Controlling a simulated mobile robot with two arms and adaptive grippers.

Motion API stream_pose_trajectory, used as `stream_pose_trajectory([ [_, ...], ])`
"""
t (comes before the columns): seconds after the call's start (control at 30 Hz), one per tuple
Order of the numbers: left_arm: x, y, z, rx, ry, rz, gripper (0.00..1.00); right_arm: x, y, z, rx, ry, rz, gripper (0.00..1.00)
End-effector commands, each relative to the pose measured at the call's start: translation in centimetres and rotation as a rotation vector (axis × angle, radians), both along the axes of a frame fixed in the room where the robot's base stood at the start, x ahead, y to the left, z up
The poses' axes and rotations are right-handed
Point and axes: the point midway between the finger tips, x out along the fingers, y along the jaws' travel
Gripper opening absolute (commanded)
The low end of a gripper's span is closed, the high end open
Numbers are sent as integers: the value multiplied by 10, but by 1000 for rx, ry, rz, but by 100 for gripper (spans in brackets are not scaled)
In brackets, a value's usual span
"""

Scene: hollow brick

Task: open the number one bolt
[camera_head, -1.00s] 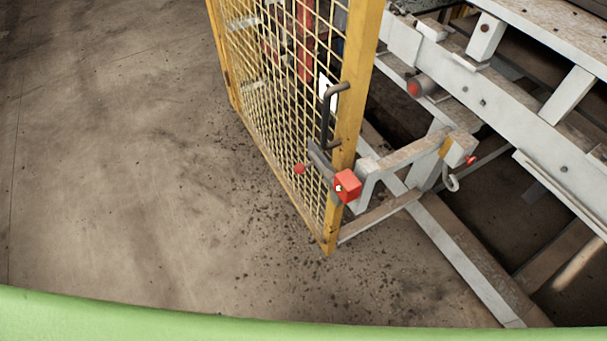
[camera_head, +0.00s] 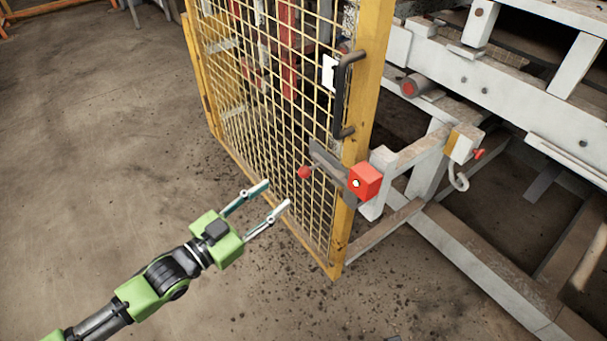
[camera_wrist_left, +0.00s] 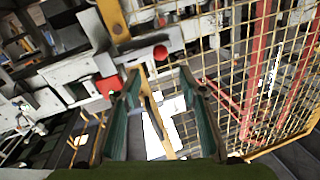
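The bolt (camera_head: 330,163) is a dark grey bar on the lower part of the yellow mesh gate's edge. It has a round red knob (camera_head: 304,173) at its left end and a red block (camera_head: 366,182) with a small white mark at its right. In the left wrist view the red knob (camera_wrist_left: 161,52) and the red block (camera_wrist_left: 109,86) lie beyond the fingers. My left gripper (camera_head: 268,194) is open and empty, left of and slightly below the knob, apart from it. Its two fingers also show in the left wrist view (camera_wrist_left: 158,92). My right gripper is not in view.
The yellow mesh gate (camera_head: 362,110) has a dark handle (camera_head: 339,95) above the bolt. A white steel frame (camera_head: 475,85) stands to the right, with another red knob (camera_head: 479,154) and a hook. Open concrete floor (camera_head: 95,150) lies to the left.

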Motion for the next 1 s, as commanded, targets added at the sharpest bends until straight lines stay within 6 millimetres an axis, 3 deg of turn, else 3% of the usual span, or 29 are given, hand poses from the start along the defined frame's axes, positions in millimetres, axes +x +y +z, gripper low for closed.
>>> stream_pose_trajectory([
  [0.3,51,-47,1,-1,-4,-1,38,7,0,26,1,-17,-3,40],
  [0.5,75,-69,-1,1,-1,1,38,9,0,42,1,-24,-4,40],
  [1.0,87,-80,0,2,1,1,38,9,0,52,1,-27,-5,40],
])
